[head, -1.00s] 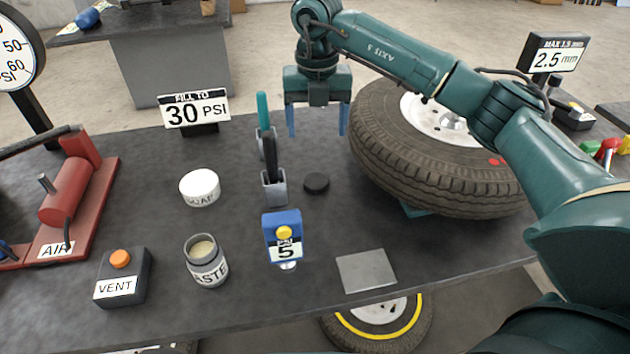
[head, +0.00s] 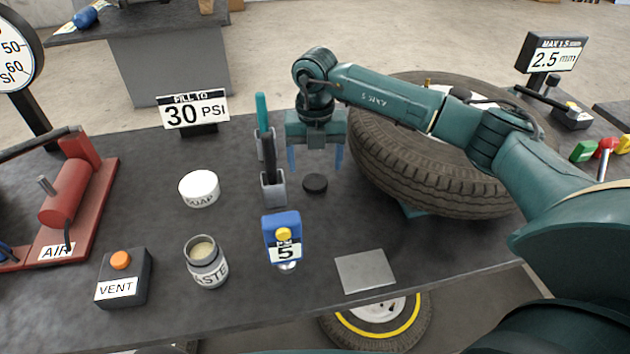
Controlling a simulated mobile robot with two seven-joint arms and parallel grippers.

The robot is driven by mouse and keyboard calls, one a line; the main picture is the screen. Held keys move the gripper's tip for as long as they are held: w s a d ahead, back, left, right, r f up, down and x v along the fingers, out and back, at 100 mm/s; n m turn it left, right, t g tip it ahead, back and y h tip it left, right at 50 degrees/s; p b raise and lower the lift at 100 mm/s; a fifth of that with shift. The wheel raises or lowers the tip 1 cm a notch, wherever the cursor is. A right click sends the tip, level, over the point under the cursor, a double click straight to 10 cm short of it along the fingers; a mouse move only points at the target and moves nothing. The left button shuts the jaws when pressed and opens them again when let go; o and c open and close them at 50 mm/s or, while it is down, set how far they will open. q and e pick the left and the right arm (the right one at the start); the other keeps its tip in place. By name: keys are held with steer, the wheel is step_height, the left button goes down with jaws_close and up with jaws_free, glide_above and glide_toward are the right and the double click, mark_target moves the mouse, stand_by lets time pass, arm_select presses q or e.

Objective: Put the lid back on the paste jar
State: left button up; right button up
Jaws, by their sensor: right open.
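The paste jar (head: 207,264) stands upright and uncovered at the front left of the table, with pale paste showing in its mouth. A small black round lid (head: 315,184) lies flat on the table, right of the pen holder. My right gripper (head: 315,160) points down with its blue fingers apart and empty. In the picture its fingers are just above the lid, and apart from it; the exact height is hard to tell. My left gripper is not in view.
A holder (head: 273,188) with a black and a teal tool stands close left of the lid. A blue gauge (head: 283,240) stands between lid and jar. A white soap tub (head: 199,188) is behind the jar. A tire (head: 440,165) lies at right. A grey plate (head: 365,271) lies in front.

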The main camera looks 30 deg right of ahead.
mark_target(315, 181)
step_height(315, 181, down, 5)
steer(key=shift+r+p, duration=0.15)
steer(key=shift+p, duration=0.15)
steer(key=shift+c, duration=0.5)
steer(key=c, duration=0.9)
